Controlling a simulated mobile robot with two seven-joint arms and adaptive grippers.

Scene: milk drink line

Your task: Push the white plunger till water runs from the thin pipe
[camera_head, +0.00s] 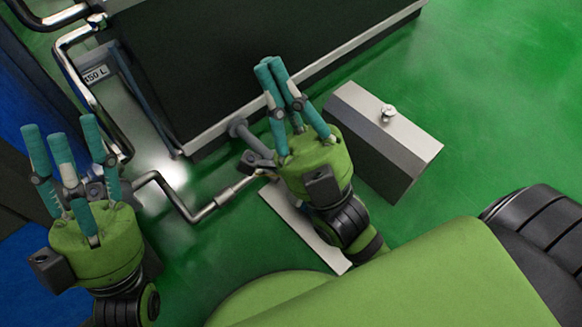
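A small pale knob (388,112) stands on top of a grey box (385,145) at centre right; I cannot tell for sure whether it is the white plunger. A thin bent silver pipe (178,202) runs low between my two grippers. No running water shows, and part of the pipe is hidden behind my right gripper. My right gripper (270,68) is left of the grey box, its teal fingers drawn together at the tips with nothing between them. My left gripper (60,136) is at the far left, its fingers spread and empty, away from the knob.
A large dark tank (225,55) with a pale lower edge fills the top. Upright silver pipes (70,75) and a "450 L" label (95,75) stand at its left. A flat pale strip (300,232) lies under my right arm. Green floor (500,90) is clear at right.

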